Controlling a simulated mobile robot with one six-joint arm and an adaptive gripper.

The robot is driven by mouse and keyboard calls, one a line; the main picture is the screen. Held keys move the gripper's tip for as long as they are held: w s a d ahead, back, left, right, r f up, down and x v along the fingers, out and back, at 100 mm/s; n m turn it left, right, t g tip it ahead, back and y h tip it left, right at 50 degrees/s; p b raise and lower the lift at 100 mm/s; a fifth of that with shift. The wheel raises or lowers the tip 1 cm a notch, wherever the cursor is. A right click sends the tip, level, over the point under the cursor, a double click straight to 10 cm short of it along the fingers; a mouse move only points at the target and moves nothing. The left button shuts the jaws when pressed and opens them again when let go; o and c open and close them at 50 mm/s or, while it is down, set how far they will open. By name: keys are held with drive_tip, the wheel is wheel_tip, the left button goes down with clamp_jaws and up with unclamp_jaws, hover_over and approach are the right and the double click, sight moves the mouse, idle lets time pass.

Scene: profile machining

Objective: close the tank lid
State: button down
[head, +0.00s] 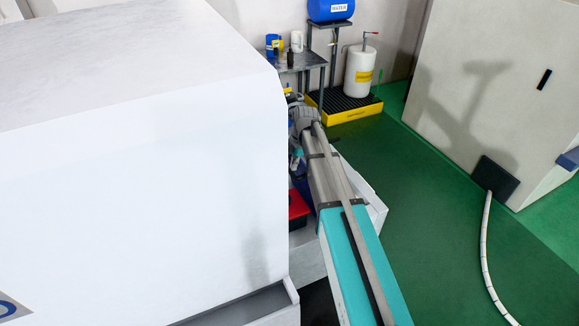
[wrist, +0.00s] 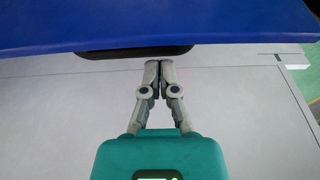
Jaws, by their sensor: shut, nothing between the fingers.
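In the wrist view a broad blue panel (wrist: 160,22), which looks like the tank lid, fills the top of the picture. A dark rounded bar (wrist: 110,52), perhaps its handle, shows under the panel's near edge. My gripper (wrist: 160,64) is shut and empty, with its fingertips together at the dark bar. I cannot tell whether they touch it. A pale flat surface (wrist: 60,115) lies below the fingers. In the head view the lid cannot be made out clearly, and the large white housing and my arm hide much of the work area.
The white housing (head: 130,160) fills the left of the head view. A red part (head: 298,204) sits close beside my arm. A white drum (head: 360,72) stands on a yellow-edged pallet (head: 345,108) at the back. Green floor (head: 430,210) is open on the right, with a pale hose (head: 487,250).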

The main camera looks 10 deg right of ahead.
drive_tip(key=shift+w+d+r, duration=0.1)
drive_tip(key=shift+w+d, duration=0.05)
drive_tip(key=shift+d, duration=0.35)
drive_tip(key=shift+w+d+r, duration=0.1)
drive_tip(key=shift+d, duration=0.4)
drive_tip(key=shift+a, duration=0.1)
drive_tip(key=shift+w, duration=0.1)
